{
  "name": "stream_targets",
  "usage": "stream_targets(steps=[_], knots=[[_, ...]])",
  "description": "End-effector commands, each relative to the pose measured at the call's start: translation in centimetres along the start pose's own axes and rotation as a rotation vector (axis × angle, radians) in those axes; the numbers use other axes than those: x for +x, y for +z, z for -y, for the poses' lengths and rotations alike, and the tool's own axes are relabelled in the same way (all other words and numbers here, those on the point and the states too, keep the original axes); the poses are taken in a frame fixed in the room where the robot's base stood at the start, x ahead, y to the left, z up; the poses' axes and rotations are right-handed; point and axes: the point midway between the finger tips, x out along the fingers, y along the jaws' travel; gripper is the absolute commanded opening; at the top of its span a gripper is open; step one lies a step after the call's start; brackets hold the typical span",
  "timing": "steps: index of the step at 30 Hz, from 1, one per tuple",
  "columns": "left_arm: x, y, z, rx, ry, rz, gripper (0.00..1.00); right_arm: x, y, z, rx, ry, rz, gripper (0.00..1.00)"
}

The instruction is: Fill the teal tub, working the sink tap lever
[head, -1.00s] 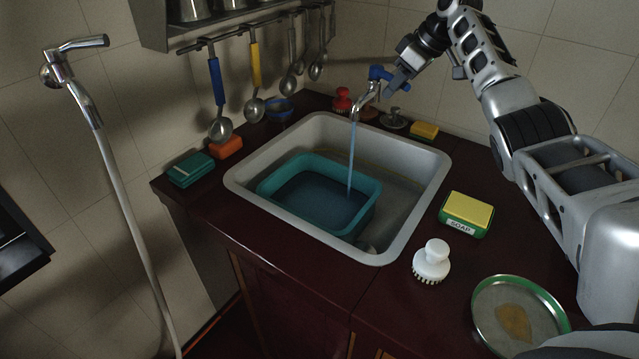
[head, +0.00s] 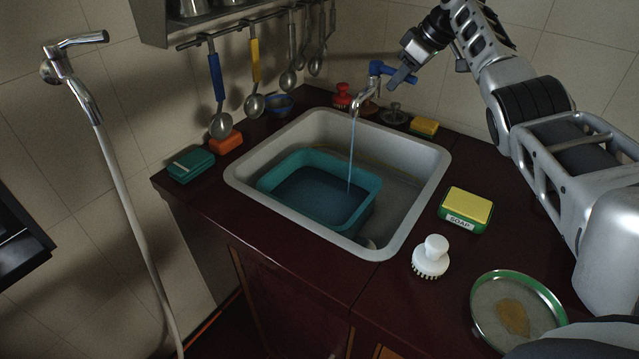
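The teal tub (head: 268,187) sits in the sink basin (head: 405,235), with dark water in it. A thin stream of water (head: 351,160) falls from the tap (head: 366,93) into the tub's right part. The blue tap lever (head: 378,68) sits on top of the tap and points right. My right gripper (head: 397,79) is at the lever's right end, its fingers close to or touching it. I cannot tell whether they are open or shut. My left gripper is out of view.
A yellow soap sponge (head: 468,206), a white brush (head: 431,258) and a green-rimmed plate (head: 480,318) stand on the counter right of the sink. A red brush (head: 342,95) is behind the sink. Ladles (head: 221,125) hang on a rail at the back left.

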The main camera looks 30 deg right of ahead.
Motion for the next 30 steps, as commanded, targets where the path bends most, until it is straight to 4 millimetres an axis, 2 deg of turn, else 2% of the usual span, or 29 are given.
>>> stream_targets(steps=[7,23,30], knots=[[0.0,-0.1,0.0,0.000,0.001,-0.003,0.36,0.0,0.0,-0.9,-0.001,0.000,0.000,0.33],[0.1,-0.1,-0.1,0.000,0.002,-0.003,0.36,0.0,0.0,-0.5,-0.001,0.001,0.000,0.33],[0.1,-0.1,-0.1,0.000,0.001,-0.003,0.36,-1.6,-0.9,-0.4,-0.001,0.000,-0.003,0.33]])
